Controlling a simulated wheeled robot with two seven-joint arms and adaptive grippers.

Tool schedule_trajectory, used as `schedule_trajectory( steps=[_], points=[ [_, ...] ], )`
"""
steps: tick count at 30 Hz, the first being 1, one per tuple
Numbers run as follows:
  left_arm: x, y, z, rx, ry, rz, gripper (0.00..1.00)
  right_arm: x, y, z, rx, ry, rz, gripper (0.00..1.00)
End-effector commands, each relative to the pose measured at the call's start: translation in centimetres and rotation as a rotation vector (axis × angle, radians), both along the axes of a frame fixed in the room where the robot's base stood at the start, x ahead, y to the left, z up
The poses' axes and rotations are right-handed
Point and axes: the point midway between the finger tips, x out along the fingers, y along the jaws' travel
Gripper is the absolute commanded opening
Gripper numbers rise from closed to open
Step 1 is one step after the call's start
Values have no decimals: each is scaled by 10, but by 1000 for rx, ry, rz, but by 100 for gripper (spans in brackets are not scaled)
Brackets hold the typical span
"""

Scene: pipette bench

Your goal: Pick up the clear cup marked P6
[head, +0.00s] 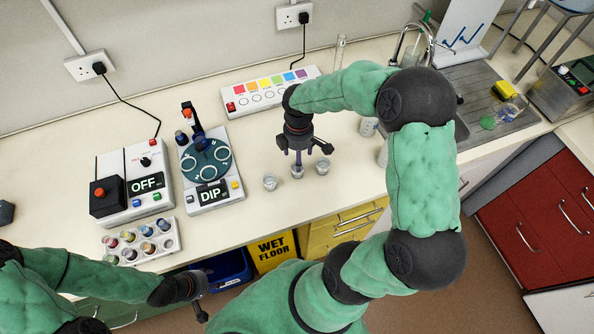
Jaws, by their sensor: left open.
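Three small clear cups stand in a row at the bench's front edge: a left cup (270,184), a middle cup (297,173) and a right cup (323,167). No P6 mark is readable on any of them. My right gripper (298,162) points down at the middle cup, its fingertips at the cup's top and partly covering it. I cannot tell whether the fingers press on it. The outer cups are clear of the fingers. My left gripper (201,300) is open and empty, low in front of the bench, well away from the cups.
A DIP device (213,192), an OFF box (146,183) and a vial rack (141,244) stand left of the cups. A coloured strip panel (269,88) lies behind. Bottles and a sink (487,95) are right, partly behind my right arm.

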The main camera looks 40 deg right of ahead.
Motion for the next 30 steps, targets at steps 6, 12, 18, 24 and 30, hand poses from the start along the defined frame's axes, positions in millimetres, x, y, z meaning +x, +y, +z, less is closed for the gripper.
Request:
schedule_trajectory(
  steps=[6, 12, 18, 24, 30],
  points=[
    [0, 0, -2, 0, 0, 0, 49, -1, 1, -15, 1, 1, -1, 69],
    [0, 0, -8, 0, 0, 0, 49, -6, 3, -41, 0, 2, -1, 69],
    [0, 0, -11, 0, 0, 0, 49, -7, 3, -62, 0, 1, 0, 69],
    [0, 0, -11, 0, 0, 0, 49, -6, 3, -63, 0, 0, 0, 69],
    [0, 0, -11, 0, 0, 0, 49, -7, 3, -63, 0, 0, 0, 35]
  ],
)
